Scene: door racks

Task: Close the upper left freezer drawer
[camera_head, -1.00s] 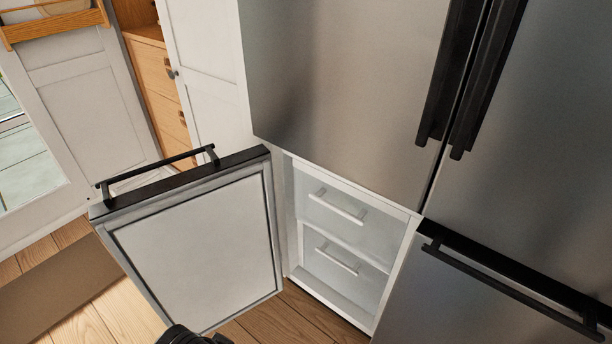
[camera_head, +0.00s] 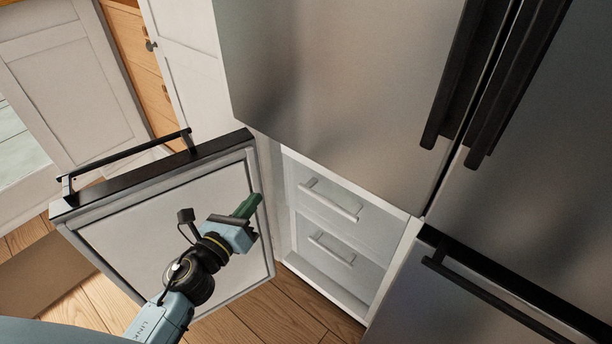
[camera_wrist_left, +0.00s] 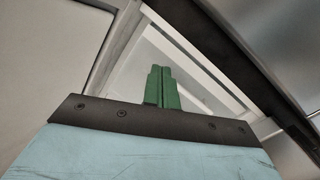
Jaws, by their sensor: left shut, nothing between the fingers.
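The lower left freezer door stands open to the left, its inner panel (camera_head: 130,240) facing me. Inside the compartment is the upper drawer with a white bar handle (camera_head: 331,200), and below it a lower drawer with a similar handle (camera_head: 331,249). Both drawer fronts look about flush with the cabinet frame; I cannot tell whether the upper one sticks out slightly. My left gripper (camera_head: 247,206) is shut and empty, in front of the open door's panel, left of the drawers. Its green fingers (camera_wrist_left: 162,87) point toward a white framed opening in the left wrist view. My right gripper is not in view.
The open door's black handle (camera_head: 125,160) runs along its top edge. Closed steel doors with long black handles (camera_head: 500,90) stand above and right. A black handle (camera_head: 490,295) crosses the lower right door. Wooden floor (camera_head: 275,308) shows below.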

